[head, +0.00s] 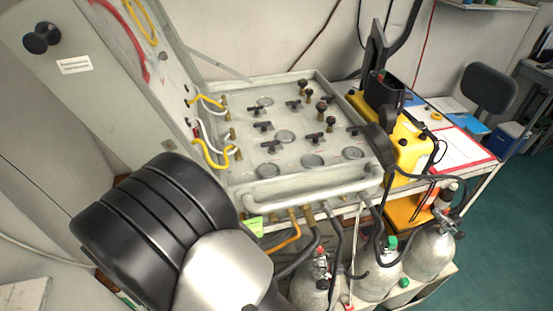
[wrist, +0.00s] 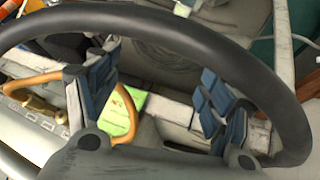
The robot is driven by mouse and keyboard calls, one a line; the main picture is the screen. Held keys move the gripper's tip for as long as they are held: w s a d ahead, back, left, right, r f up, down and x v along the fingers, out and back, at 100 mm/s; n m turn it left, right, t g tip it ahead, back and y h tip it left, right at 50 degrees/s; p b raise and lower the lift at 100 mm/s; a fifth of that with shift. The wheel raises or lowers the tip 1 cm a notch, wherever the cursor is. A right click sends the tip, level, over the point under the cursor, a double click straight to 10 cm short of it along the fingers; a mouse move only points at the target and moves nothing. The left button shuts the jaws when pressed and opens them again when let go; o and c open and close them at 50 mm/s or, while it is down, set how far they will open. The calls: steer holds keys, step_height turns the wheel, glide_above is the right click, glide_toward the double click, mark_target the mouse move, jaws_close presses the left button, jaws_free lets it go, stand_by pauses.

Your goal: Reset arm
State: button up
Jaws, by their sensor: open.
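My gripper (wrist: 158,78) shows in the wrist view, its two blue-padded fingers spread apart with nothing held between them. In the head view, my black and silver arm covers the lower left, and the gripper itself is hidden. The grey diver air panel (head: 238,178) lies in its open case in the middle of the head view, with several black knobs and round gauges. In the wrist view, a green tag (wrist: 143,98) shows behind the gap between the fingers. An orange hose (wrist: 42,80) loops behind the left finger.
A thick black hose (wrist: 180,32) arches across the wrist view, close to the fingers. Gas cylinders (head: 430,252) stand below the panel's front edge in the head view. A yellow case (head: 412,150) stands right of the panel. Green floor (head: 500,240) is clear at right.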

steer(key=w+a+r+y, duration=0.2)
steer(key=w+r+y, duration=0.3)
steer(key=r, duration=0.8)
steer(key=d+r+g+y, duration=0.15)
steer(key=d+r, duration=0.35)
steer(key=r, duration=0.6)
steer(key=s+d+r+h, duration=0.2)
steer(key=s+d, duration=0.6)
steer(key=d, duration=0.4)
steer(key=s+d+r+m+h, duration=0.1)
steer(key=s+d+r+h, duration=0.1)
steer(key=s+d+r, duration=0.3)
steer(key=s+d+g, duration=0.1)
steer(key=s+d, duration=0.3)
steer(key=d, duration=0.2)
steer(key=shift+s+d, duration=0.3)
steer(key=shift+d, duration=0.05)
